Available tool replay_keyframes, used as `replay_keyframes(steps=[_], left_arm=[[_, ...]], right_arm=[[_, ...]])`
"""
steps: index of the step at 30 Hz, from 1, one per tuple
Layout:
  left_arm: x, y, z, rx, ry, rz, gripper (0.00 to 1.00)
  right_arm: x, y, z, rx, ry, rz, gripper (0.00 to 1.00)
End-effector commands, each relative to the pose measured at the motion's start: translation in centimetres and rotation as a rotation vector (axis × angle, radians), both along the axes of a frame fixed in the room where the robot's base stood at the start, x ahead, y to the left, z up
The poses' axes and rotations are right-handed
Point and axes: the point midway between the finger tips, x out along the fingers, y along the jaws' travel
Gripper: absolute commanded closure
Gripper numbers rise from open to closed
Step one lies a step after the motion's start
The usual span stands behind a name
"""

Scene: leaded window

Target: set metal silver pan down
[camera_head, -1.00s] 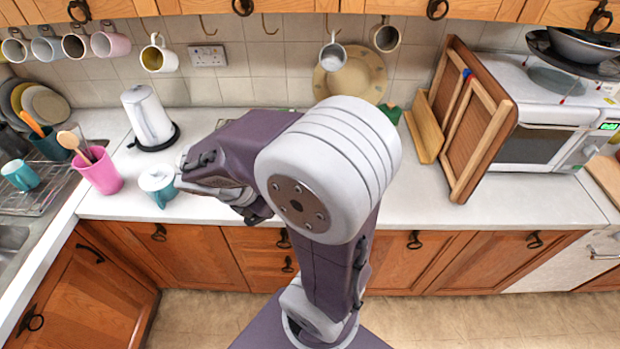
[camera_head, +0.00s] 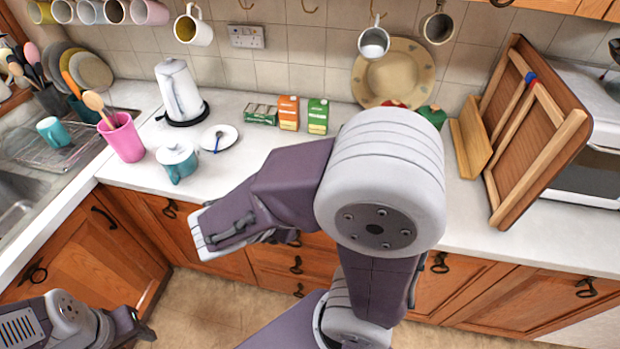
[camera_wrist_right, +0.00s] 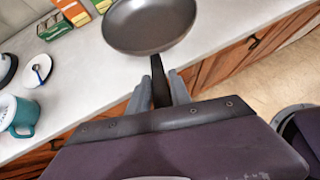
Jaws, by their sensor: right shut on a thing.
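The dark grey metal pan (camera_wrist_right: 148,24) shows in the right wrist view, with its black handle (camera_wrist_right: 156,64) pointing back to me. My right gripper (camera_wrist_right: 160,84) is shut on that handle. The pan is level or nearly so, over the worktop (camera_wrist_right: 85,75) near its front edge. I cannot tell whether its base touches the worktop. In the head view my right arm hides the pan and the right gripper. My left gripper (camera_head: 143,332) is low at the bottom left, away from the worktop, and its jaws are too small to judge.
Tea boxes (camera_head: 289,112), a saucer with a spoon (camera_head: 219,138), a teal lidded pot (camera_head: 177,162), a white kettle (camera_head: 180,92) and a pink utensil cup (camera_head: 123,138) stand on the worktop. Wooden boards (camera_head: 535,130) lean at right. Mugs hang above.

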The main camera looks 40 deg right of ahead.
Motion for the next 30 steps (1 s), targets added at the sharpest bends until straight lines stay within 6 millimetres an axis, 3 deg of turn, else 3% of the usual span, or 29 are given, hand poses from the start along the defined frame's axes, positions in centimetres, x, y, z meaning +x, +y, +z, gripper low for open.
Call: replay_keyframes(steps=[8,11,21,25,30], left_arm=[[0.0,0.0,-0.3,0.0,0.0,0.0,0.56],[0.0,0.0,-0.7,0.0,0.0,0.0,0.56],[0.0,0.0,-1.6,0.0,0.0,0.0,0.56],[0.0,0.0,-1.6,0.0,0.0,0.0,0.56],[0.0,0.0,-1.8,0.0,0.0,0.0,0.56]], right_arm=[[0.2,0.3,-0.4,-0.047,-0.024,0.013,1.0],[1.6,-0.2,-1.5,-0.048,-0.021,0.008,1.0],[9.8,-2.7,-6.5,-0.047,-0.02,0.011,1.0],[11.1,-3.0,-7.2,-0.046,-0.022,0.013,1.0],[11.3,-3.0,-7.9,-0.046,-0.022,0.013,1.0]])
